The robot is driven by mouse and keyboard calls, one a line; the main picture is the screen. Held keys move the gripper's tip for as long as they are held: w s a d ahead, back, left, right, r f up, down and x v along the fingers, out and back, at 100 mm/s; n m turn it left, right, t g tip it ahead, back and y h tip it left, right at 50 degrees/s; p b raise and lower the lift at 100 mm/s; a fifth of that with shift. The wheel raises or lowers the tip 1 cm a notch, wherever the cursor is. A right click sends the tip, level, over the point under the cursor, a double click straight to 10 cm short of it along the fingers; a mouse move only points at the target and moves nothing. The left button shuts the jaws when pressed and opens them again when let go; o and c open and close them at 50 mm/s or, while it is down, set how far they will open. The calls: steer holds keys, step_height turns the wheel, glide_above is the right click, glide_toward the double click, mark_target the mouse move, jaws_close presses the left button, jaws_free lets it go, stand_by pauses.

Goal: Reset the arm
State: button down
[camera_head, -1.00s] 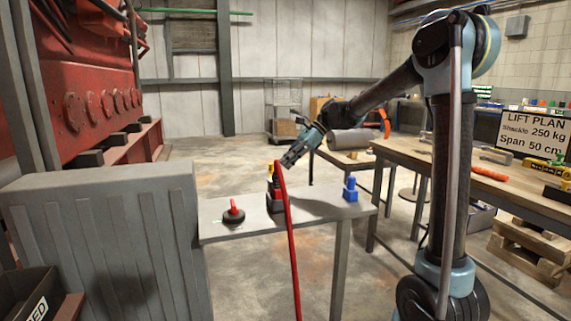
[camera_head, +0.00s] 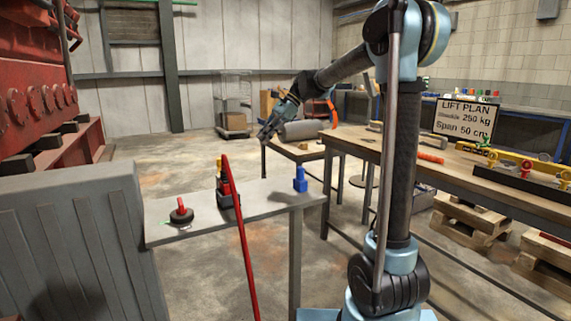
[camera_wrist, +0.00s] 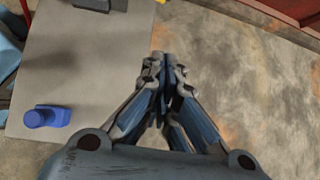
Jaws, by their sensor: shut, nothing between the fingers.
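My gripper (camera_head: 266,135) is shut and empty in the head view. It hangs in the air above and behind the small grey table (camera_head: 270,192), touching nothing. In the wrist view my gripper (camera_wrist: 165,65) shows its two fingers together, with the table edge to their left and bare concrete floor below and to the right. My arm reaches from the right of the head view, bent at the elbow, with the forearm sloping down to the left.
On the small table are a blue object (camera_head: 300,181), a dark round piece with a red handle (camera_head: 181,213) and a dark holder (camera_head: 226,200). A red bar (camera_head: 243,245) stands in front. A wooden workbench (camera_head: 455,180) is at right, a grey cabinet (camera_head: 75,240) at left.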

steer(key=s+d+f+n+t+h, duration=0.25)
steer(key=s+d+f+n, duration=0.2)
steer(key=d, duration=0.65)
steer(key=s+d+f+n+t+h, duration=0.2)
steer(key=s+d+f+n+t, duration=0.25)
steer(key=d, duration=0.65)
steer(key=s+d+f+n+t+h, duration=0.3)
steer(key=s+d+f, duration=0.35)
steer(key=d, duration=0.35)
steer(key=s+f+g, duration=0.2)
steer(key=s+f, duration=0.3)
steer(key=s, duration=0.3)
steer(key=s+f+g, duration=0.2)
steer(key=s+f, duration=0.3)
steer(key=s, duration=0.2)
steer(key=shift+s+d+f+g, duration=0.25)
steer(key=shift+s+d+g, duration=0.05)
steer(key=shift+s+g, duration=0.1)
